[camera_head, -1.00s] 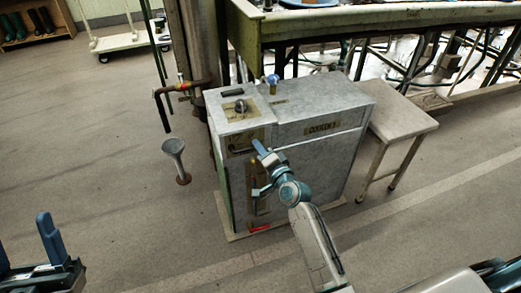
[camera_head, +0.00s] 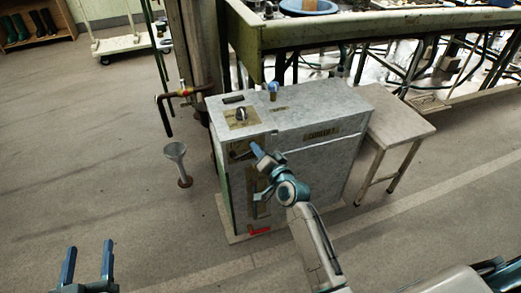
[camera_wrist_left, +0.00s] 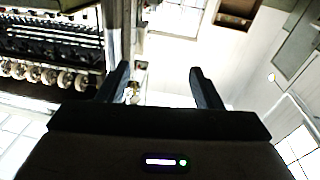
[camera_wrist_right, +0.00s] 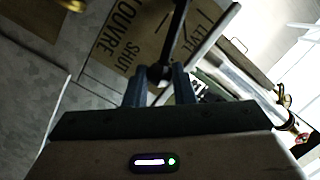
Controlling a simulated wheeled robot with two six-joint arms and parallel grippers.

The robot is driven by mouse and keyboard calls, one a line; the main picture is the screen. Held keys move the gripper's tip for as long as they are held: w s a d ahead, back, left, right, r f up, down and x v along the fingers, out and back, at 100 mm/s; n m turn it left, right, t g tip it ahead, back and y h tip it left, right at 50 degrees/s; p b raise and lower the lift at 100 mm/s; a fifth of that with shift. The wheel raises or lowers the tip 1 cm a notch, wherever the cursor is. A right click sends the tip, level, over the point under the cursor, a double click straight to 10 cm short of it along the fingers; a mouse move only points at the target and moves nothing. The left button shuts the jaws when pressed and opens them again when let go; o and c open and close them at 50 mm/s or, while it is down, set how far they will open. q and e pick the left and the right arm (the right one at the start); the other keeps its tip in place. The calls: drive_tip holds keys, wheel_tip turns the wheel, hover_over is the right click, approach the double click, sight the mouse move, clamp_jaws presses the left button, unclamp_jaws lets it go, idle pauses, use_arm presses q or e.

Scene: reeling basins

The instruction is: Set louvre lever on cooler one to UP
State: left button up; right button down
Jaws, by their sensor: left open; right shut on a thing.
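Cooler one (camera_head: 315,160) is a grey speckled cabinet with a worn, hard-to-read label on its front. My right gripper (camera_head: 257,151) is at the upper left of its front face. In the right wrist view, my right gripper (camera_wrist_right: 160,84) is shut on the dark louvre lever (camera_wrist_right: 177,38), which crosses a tan plate (camera_wrist_right: 128,42) lettered LOUVRE and SHUT.
A dial (camera_head: 241,115) and a blue-handled tap (camera_head: 273,90) are on the cooler's top. A red part (camera_head: 259,231) is low on its front. A grey stool (camera_head: 400,125) stands right, a funnel stand (camera_head: 176,152) and pipe valve (camera_head: 185,91) left. The left floor is mostly clear.

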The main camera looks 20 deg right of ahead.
sight(248, 137)
drive_tip(key=r+n+p, duration=0.1)
drive_tip(key=a+r+n+p, duration=0.1)
drive_tip(key=shift+r+n+p, duration=0.15)
drive_tip(key=shift+n+p, duration=0.15)
drive_tip(key=shift+n, duration=0.1)
drive_tip(key=shift+a+r+n+h, duration=0.1)
drive_tip(key=shift+r+n+h, duration=0.05)
drive_tip(key=shift+n+h, duration=0.2)
use_arm(q)
drive_tip(key=s+f+g+p, duration=0.1)
drive_tip(key=s+f+g, duration=0.8)
drive_tip(key=f, duration=0.3)
drive_tip(key=shift+d+g, duration=0.45)
drive_tip(key=shift+g, duration=0.45)
use_arm(e)
drive_tip(key=shift+a+r+n, duration=0.3)
drive_tip(key=shift+a+n, duration=0.05)
drive_tip(key=shift+n, duration=0.3)
use_arm(q)
drive_tip(key=shift+s+f+p, duration=0.15)
drive_tip(key=shift+p, duration=0.15)
use_arm(e)
drive_tip(key=c, duration=1.2)
unclamp_jaws()
drive_tip(key=shift+s, duration=0.1)
